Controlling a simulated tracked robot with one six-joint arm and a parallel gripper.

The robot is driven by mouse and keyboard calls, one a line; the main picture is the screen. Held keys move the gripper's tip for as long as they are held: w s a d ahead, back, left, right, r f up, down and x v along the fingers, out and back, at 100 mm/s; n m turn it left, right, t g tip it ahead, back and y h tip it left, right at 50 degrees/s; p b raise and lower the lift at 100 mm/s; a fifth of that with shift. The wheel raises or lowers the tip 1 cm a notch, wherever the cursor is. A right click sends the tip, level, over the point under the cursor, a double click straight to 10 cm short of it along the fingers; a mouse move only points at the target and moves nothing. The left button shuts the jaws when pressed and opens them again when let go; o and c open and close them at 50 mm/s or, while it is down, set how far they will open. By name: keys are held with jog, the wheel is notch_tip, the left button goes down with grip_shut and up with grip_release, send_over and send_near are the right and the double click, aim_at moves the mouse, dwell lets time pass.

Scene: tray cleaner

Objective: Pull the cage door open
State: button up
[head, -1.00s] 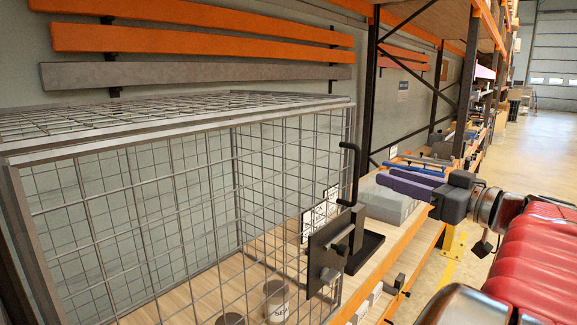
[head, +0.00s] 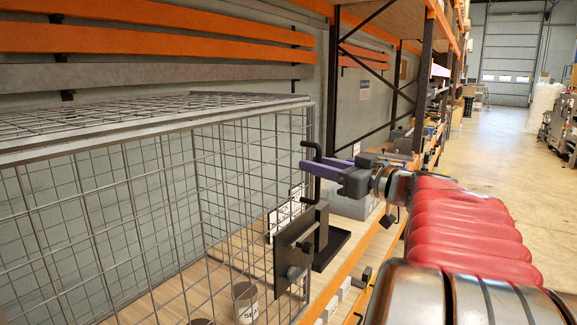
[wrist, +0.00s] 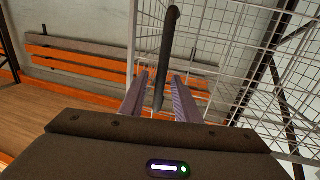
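The cage door (head: 120,215) is a grey wire-mesh front panel of the cage and looks shut. A black plate (head: 292,250) with a latch sits at its right end. A black bent handle (head: 307,192) rises above the plate. My gripper (head: 318,168) is at the upper part of this handle, its purple fingers reaching left. In the wrist view the handle (wrist: 172,45) stands between the two fingers (wrist: 160,78). The fingers are apart, with a gap visible on either side of the handle. Whether either finger touches it is unclear.
A cup (head: 245,300) stands on the wooden shelf behind the mesh. A grey box (head: 350,203) sits right of the cage. An orange rack beam (head: 352,268) runs along the shelf edge.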

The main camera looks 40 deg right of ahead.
jog(key=shift+c, duration=0.2)
grip_shut()
dwell(0.4)
jog(key=shift+a, duration=0.25)
jog(key=shift+d, duration=0.15)
